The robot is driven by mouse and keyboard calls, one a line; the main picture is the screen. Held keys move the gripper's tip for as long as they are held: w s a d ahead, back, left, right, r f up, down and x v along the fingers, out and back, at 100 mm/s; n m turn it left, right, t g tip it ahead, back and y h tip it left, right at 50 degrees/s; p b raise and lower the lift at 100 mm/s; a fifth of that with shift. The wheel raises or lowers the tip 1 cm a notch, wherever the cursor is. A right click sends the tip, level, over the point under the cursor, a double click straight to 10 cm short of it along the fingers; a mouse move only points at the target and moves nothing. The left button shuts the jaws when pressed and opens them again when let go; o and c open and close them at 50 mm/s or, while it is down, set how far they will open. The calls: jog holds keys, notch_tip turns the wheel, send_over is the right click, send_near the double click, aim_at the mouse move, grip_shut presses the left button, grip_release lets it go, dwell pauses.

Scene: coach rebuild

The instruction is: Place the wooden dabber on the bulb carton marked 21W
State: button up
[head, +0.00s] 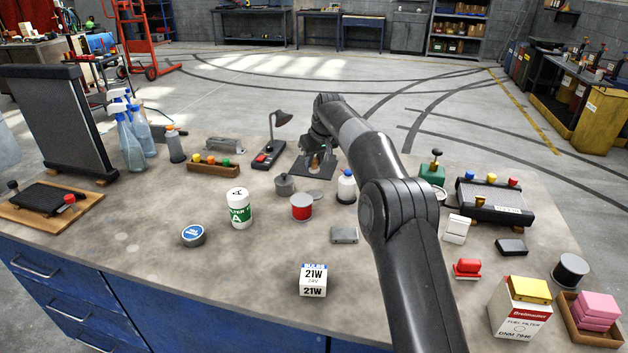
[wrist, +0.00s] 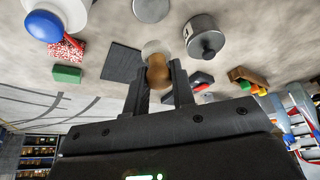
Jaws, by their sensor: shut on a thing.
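The bulb carton marked 21W (head: 313,282) stands near the front edge of the bench in the head view, a small white box with a blue band. Its top is clear. My gripper (head: 318,152) is at the far side of the bench, over a dark mat (head: 312,169) and well behind the carton. In the wrist view my gripper (wrist: 158,88) is shut on the wooden dabber (wrist: 158,74), a brown knob with a pale rounded end. Whether the dabber touches the mat is unclear. The carton is not seen in the wrist view.
Between gripper and carton stand a red-labelled tin (head: 302,208), a grey lidded pot (head: 284,186), a white bottle with a blue cap (head: 346,188) and a small metal box (head: 344,235). A green-labelled canister (head: 239,210) stands left. Bench around the carton is bare.

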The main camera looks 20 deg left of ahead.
jog(key=s+d+r+n+g, duration=0.2)
jog(key=s+d+n, duration=0.45)
jog(key=s, duration=0.45)
jog(key=s+d+r+n+g, duration=0.2)
jog(key=s+d+n, duration=0.45)
jog(key=s, duration=0.55)
jog(key=s+d+r+n+g, duration=0.25)
jog(key=s+d+n, duration=0.35)
jog(key=s, duration=0.5)
jog(key=m, duration=0.1)
send_near(306, 278)
jog(key=shift+s+a+f, duration=0.15)
jog(key=shift+s+a, duration=0.5)
jog(key=shift+f, duration=2)
jog(key=o, duration=1)
jog(key=shift+f, duration=0.1)
